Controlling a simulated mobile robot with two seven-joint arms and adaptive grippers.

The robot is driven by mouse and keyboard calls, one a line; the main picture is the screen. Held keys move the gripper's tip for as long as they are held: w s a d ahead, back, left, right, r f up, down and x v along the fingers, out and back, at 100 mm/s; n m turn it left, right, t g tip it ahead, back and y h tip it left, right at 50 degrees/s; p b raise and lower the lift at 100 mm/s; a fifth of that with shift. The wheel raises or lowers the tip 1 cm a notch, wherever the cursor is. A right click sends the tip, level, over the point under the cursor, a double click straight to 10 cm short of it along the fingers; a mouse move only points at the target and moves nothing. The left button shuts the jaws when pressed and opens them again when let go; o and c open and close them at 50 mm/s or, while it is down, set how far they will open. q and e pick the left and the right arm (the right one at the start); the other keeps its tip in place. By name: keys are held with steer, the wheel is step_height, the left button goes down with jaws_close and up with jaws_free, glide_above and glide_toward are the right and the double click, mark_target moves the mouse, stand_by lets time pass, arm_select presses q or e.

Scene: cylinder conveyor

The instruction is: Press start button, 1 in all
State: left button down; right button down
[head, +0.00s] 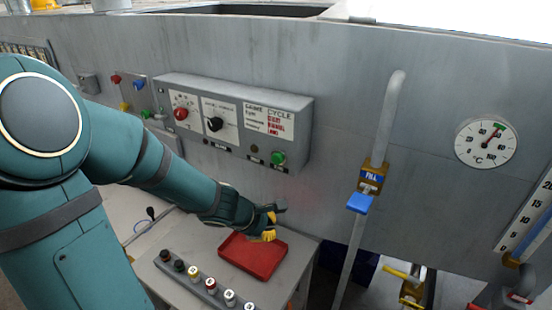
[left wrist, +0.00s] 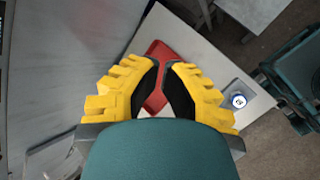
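The control box (head: 235,120) is mounted on the grey machine wall in the head view. A green round button (head: 278,158) sits at its lower right, under a panel with red lettering; I take it as the start button. My left gripper (head: 272,222) is below the box and left of the button, apart from it, above the red tray. In the left wrist view its yellow fingers (left wrist: 161,75) are apart with a gap between them, and nothing is held. The button does not show in that view. My right gripper is not in view.
The box also carries a red knob (head: 180,114) and a black knob (head: 215,124). A red tray (head: 240,262) and a row of small cylinders (head: 211,286) rest on the table below. A grey pipe with a blue-handled valve (head: 360,203) stands right of the box.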

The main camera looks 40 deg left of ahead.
mark_target(277, 159)
arm_select(q)
steer(key=a+r+n+t+y, duration=0.1)
steer(key=a+r+n+t, duration=0.2)
steer(key=r, duration=0.6)
steer(key=shift+s+a+n+y, duration=0.25)
steer(key=shift+a+n+y, duration=0.05)
steer(key=shift+a+n, duration=0.65)
steer(key=shift+w+d+f, duration=0.1)
steer(key=w, duration=0.8)
steer(key=shift+w+a, duration=0.3)
steer(key=shift+a, duration=0.15)
steer(key=shift+w, duration=0.4)
steer(key=shift+w+a, duration=0.1)
steer(key=shift+w, duration=0.4)
stand_by(0.7)
stand_by(0.4)
steer(key=shift+s, duration=0.9)
